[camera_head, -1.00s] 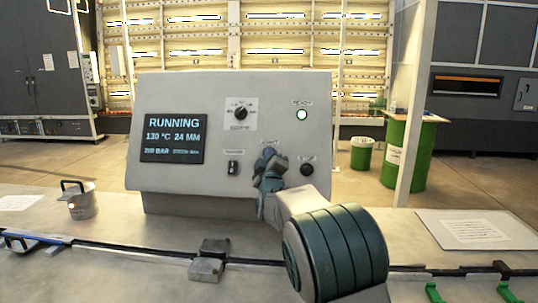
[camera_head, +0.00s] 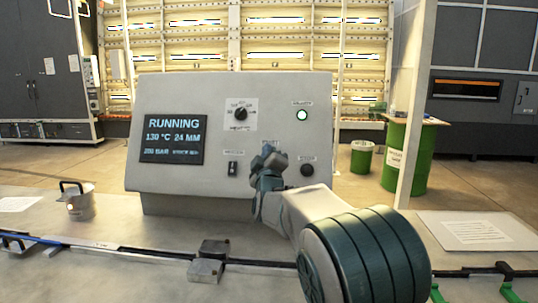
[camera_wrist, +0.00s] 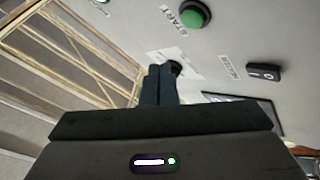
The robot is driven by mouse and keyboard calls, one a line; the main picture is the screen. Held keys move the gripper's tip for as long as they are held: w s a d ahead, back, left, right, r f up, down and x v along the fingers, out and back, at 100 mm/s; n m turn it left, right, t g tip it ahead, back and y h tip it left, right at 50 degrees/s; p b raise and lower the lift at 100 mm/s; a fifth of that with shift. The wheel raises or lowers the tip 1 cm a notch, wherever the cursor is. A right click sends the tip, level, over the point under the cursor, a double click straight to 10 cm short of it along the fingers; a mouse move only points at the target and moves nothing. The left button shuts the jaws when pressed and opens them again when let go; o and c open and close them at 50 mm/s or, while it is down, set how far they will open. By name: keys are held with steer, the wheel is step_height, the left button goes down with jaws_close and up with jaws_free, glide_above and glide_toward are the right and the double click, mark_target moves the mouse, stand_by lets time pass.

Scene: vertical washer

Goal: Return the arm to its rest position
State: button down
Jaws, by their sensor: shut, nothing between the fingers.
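My gripper (camera_head: 268,160) is in front of the lower middle of the grey control panel (camera_head: 290,95), hiding part of its face. In the wrist view, its two fingers (camera_wrist: 158,84) are together with nothing between them. They appear apart from the panel, with the green START button (camera_wrist: 194,14) above and to the right of them. The START button is hidden behind my gripper in the head view. The screen (camera_head: 172,138) reads RUNNING, 130 °C, 24 MM. My arm reaches in from the lower right.
A rotary knob (camera_head: 240,114), lit indicator (camera_head: 302,115), small switch (camera_head: 232,168) and dark round button (camera_head: 307,170) are on the panel. A metal cup (camera_head: 80,206) stands at left; a paper sheet (camera_head: 475,231) lies at right. Metal blocks (camera_head: 206,271) sit near the front.

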steer(key=s+d+f+m+g+p, duration=0.1)
steer(key=s+d+f+m+g, duration=0.25)
steer(key=s+d, duration=0.25)
steer(key=s+d+f+m+g+p, duration=0.2)
steer(key=s+d+f+g, duration=0.2)
steer(key=s+d+g, duration=0.15)
steer(key=s+d+f+m+g+h, duration=0.1)
steer(key=s+d+f+m+g, duration=0.1)
steer(key=s, duration=0.8)
steer(key=s+d+f+m+g+p, duration=0.1)
steer(key=s+d+f+m+g, duration=0.2)
steer(key=s+f, duration=0.3)
steer(key=s+d+f+m+g+h+p, duration=0.1)
steer(key=s+d+f+g, duration=0.3)
steer(key=s, duration=1.1)
steer(key=shift+d+m+g+h, duration=0.3)
steer(key=shift+m, duration=0.35)
stand_by(2.0)
